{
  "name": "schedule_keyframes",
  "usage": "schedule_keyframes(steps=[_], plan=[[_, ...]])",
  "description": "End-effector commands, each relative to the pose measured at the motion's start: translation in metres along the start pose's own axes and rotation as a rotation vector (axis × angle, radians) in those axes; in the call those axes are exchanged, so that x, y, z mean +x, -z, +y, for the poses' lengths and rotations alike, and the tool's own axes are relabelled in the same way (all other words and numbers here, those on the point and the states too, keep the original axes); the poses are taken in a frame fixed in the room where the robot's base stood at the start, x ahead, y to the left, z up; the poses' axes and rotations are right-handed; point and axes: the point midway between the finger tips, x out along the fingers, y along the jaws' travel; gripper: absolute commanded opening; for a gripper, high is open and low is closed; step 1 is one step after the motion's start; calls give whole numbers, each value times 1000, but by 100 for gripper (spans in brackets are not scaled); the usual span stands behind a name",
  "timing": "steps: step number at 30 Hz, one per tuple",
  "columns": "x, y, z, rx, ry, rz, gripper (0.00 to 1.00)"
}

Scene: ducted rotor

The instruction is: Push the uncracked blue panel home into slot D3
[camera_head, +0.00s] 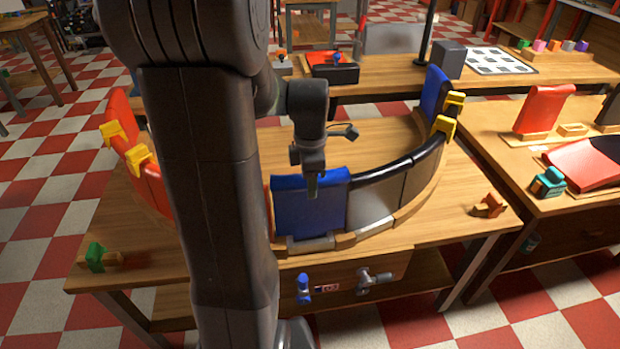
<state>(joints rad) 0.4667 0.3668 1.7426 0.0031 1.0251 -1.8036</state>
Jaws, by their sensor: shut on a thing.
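A blue panel (308,214) stands upright in the near side of the curved ring frame (402,213) on the table. No slot label is legible, so I cannot pick out D3. Another blue panel (434,93) stands at the ring's right end. My arm hides the ring left of the held panel.
Grey panels (374,201) stand right of the blue one. Yellow clamps (443,127) hold the right end; more yellow clamps (140,156) sit on a red panel (152,186) at left. A green-and-orange item (97,257) and an orange item (489,205) lie on the table.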

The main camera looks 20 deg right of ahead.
Motion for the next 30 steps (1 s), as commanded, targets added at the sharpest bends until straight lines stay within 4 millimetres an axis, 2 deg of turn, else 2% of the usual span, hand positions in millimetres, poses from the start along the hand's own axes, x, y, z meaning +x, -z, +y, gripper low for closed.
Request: schedule_keyframes(steps=[30], plan=[[31,0,0,0,-1,0,16]])
